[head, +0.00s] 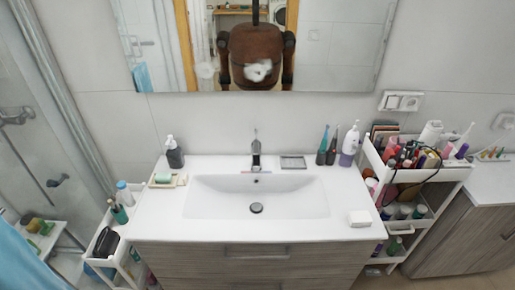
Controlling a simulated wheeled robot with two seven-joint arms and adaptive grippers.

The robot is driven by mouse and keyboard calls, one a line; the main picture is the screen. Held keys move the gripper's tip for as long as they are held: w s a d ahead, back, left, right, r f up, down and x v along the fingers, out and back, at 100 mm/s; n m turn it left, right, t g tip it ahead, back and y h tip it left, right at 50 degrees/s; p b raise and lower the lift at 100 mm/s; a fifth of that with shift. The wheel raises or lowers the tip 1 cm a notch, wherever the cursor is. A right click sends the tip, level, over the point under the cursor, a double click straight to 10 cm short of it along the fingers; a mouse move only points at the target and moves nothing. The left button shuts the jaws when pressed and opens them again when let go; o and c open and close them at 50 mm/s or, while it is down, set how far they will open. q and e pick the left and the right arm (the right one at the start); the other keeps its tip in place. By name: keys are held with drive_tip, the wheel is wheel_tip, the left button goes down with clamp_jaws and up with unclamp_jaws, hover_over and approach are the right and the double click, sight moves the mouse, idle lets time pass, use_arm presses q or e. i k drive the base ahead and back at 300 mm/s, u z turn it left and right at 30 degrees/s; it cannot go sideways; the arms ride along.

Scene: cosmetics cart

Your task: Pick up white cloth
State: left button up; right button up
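A small white folded item (360,218), which looks like the white cloth, lies on the front right corner of the white washbasin counter (345,195). It lies to the right of the basin, close to the front edge. Neither of my grippers shows directly in the head view. The mirror (340,45) shows a brown body with dark parts at its sides, but no gripper can be made out there.
A cosmetics cart (455,175) full of bottles stands to the right. A faucet (256,150), a dark soap bottle (174,152), a soap dish (168,180), toothbrushes (322,146) and a white bottle (349,144) stand along the counter's back and sides. The counter around the white item is clear.

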sight(357, 218)
drive_tip(key=z, duration=0.1)
drive_tip(key=k, duration=0.45)
drive_tip(key=u, duration=0.65)
drive_tip(key=i, duration=1.3)
drive_tip(key=z, duration=0.85)
